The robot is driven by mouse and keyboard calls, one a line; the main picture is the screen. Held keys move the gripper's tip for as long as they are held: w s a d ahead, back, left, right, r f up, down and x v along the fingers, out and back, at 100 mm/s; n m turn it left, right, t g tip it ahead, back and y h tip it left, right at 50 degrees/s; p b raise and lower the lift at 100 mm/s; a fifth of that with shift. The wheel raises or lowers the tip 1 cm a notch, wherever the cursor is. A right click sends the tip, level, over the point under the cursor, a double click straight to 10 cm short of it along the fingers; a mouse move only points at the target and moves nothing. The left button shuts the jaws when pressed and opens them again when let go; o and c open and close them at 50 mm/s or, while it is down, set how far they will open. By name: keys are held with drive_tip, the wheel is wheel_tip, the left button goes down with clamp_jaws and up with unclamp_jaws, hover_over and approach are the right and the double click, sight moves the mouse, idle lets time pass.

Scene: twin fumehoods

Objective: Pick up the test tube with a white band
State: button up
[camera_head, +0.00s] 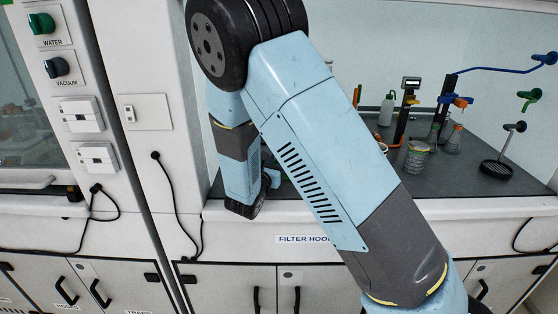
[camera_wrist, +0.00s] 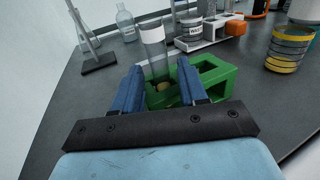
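In the wrist view, a clear test tube with a white band (camera_wrist: 152,36) near its top stands close to upright in a green rack (camera_wrist: 222,80). My gripper (camera_wrist: 160,68) has its two blue fingers reaching forward, one on each side of the tube's lower part. The fingers are apart, and a gap shows on the right side of the tube. I cannot tell if the left finger touches it. The tube's lower end is partly hidden by the rack and fingers. In the head view my own arm hides the rack, the tube and the fingertips.
In the wrist view, a stand (camera_wrist: 98,62) and a glass bottle (camera_wrist: 126,24) are behind on the left. A white tray (camera_wrist: 212,40) holds a labelled jar (camera_wrist: 190,36). A yellow-banded beaker (camera_wrist: 290,46) stands right. Bare grey worktop lies right of the rack.

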clamp_jaws()
idle(0.3)
